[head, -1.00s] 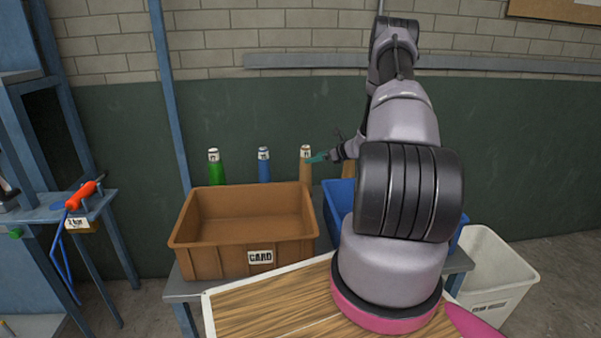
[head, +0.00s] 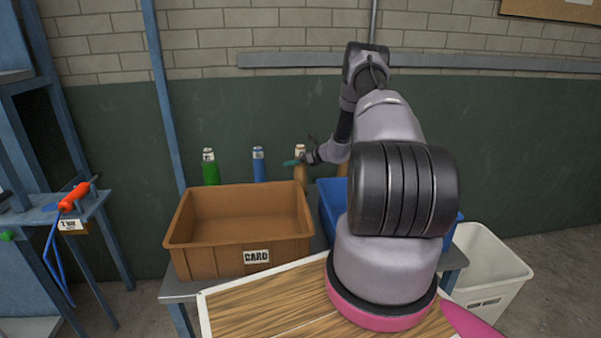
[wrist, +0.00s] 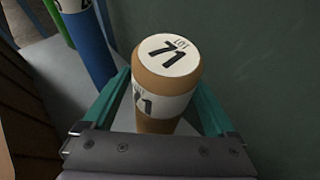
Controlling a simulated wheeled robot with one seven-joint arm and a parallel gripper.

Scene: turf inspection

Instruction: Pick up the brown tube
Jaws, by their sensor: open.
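The brown tube (head: 300,163) stands upright behind the brown bin, at the right end of a row of tubes. In the wrist view the brown tube (wrist: 163,85) has a white top and band marked 71, and it sits between the two teal fingers. My gripper (head: 298,161) is at the tube's upper part in the head view, and partly covers it. In the wrist view my gripper (wrist: 163,95) is open, with a finger on each side of the tube. I cannot tell whether either finger touches it.
A blue tube (head: 259,165) and a green tube (head: 210,168) stand to the left. The brown bin (head: 258,257) labelled CARD and a blue bin (head: 328,205) are in front. A white bin (head: 490,275) stands at right. A dark green wall (head: 530,160) is behind.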

